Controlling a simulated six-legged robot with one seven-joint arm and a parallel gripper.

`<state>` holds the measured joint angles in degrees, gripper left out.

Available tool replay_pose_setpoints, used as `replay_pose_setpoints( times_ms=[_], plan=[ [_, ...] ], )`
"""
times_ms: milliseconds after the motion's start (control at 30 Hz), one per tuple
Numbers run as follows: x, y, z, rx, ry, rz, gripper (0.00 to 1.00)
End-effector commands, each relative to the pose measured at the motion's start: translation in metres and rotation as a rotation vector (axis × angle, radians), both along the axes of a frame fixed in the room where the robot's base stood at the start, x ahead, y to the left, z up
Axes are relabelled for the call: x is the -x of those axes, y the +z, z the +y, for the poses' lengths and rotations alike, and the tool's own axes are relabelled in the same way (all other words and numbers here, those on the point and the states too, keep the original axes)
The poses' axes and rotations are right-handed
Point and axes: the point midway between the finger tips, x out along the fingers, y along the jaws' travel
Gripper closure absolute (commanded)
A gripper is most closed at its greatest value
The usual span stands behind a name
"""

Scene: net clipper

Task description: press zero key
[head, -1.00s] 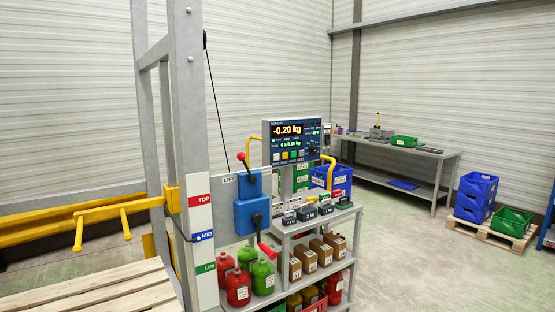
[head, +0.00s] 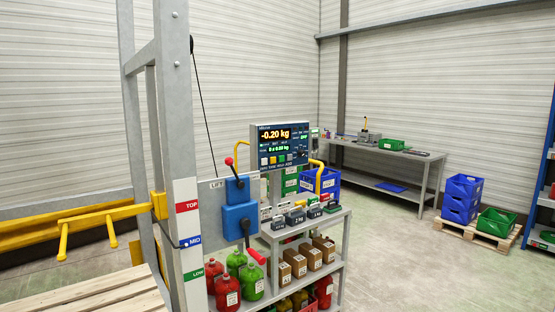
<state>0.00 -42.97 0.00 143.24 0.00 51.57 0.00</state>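The weighing indicator panel (head: 282,146) stands on a post above the steel shelf unit, near the middle of the head view. Its screen (head: 283,133) reads -0.20 kg in orange, with a smaller green line below that looks like 0 x 0.00 kg. A row of small keys (head: 277,160) in white, yellow and green sits under the screen. The key labels are too small to tell which one is zero. My gripper is not in view.
Left of the panel are a blue lever box (head: 239,217) with red-tipped handles and a grey upright with TOP, MID and LOW labels. Weights (head: 295,215), boxes and red and green jugs fill the shelves. Open floor (head: 390,245) lies to the right.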

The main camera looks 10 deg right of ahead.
Motion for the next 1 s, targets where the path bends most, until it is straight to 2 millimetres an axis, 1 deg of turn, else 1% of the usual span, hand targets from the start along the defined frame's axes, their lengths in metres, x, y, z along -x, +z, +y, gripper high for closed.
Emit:
replay_pose_setpoints(
  times_ms=[200,267,300,367,400,467,600,700,1000],
  plan=[
    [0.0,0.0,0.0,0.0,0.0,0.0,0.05],
    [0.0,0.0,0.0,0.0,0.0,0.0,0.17],
    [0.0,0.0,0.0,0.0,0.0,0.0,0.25],
    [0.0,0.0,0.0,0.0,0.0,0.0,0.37],
    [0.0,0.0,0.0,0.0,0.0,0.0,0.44],
    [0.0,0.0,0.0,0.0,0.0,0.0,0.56],
    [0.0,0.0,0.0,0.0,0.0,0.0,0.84],
    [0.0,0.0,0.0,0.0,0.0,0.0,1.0],
    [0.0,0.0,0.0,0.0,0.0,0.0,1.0]
  ],
)
